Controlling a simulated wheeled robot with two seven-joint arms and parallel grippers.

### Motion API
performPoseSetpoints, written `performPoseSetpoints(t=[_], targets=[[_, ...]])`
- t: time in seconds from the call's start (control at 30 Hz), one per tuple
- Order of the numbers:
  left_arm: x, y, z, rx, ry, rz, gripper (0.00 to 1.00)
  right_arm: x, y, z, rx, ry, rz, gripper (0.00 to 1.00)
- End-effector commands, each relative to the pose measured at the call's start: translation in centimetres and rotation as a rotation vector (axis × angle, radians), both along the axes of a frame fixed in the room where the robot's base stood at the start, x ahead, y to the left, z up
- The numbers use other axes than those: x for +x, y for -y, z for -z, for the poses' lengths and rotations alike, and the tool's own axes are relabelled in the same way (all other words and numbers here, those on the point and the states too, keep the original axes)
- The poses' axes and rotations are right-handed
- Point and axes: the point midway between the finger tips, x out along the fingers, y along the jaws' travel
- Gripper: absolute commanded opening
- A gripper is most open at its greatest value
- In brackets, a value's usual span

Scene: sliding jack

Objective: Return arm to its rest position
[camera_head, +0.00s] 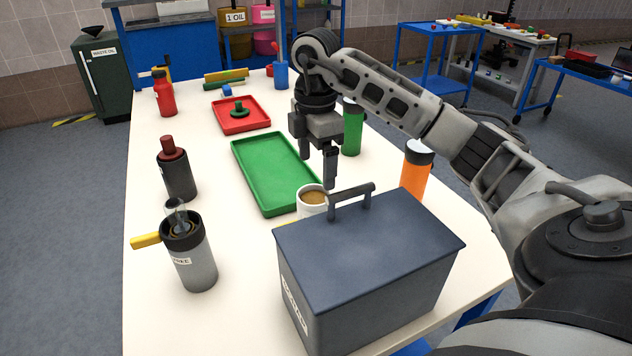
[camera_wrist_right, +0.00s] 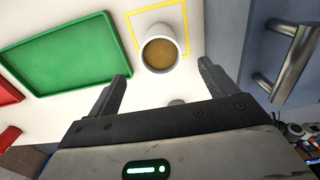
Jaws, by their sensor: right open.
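My right arm reaches in from the right edge over the white table (camera_head: 145,320). Its gripper (camera_head: 318,165) points down and is open and empty. It hangs above the table, over the right part of the green tray (camera_head: 270,165) as seen from the head. A white mug (camera_head: 311,208) with brown liquid stands just below the gripper in the picture. In the right wrist view, the two fingers (camera_wrist_right: 163,75) are spread apart with nothing between them. The mug (camera_wrist_right: 162,52) stands on a yellow outlined square beyond the fingertips. My left gripper is not in view.
A dark blue toolbox (camera_head: 370,255) with a raised handle stands close in front of the mug. A green bottle (camera_head: 352,130) and an orange bottle (camera_head: 416,170) stand near the arm. A red tray (camera_head: 240,114) lies farther back. Several bottles line the left edge.

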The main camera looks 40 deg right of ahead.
Motion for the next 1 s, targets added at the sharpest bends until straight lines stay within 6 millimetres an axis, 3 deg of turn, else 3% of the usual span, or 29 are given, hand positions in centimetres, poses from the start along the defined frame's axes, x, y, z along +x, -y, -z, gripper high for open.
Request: performPoseSetpoints(t=[0.2,0.77,0.87,1.0], targets=[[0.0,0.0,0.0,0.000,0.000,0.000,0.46,0.0,0.0,-1.5,0.000,0.000,0.000,0.85],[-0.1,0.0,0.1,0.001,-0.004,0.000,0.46,0.1,0.0,-1.5,0.002,0.003,0.000,0.85],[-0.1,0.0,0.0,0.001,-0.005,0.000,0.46,0.7,0.3,-1.8,0.022,0.057,0.003,0.85],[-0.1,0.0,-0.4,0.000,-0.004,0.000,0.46,4.0,1.6,-4.0,0.092,0.313,0.005,0.85]])
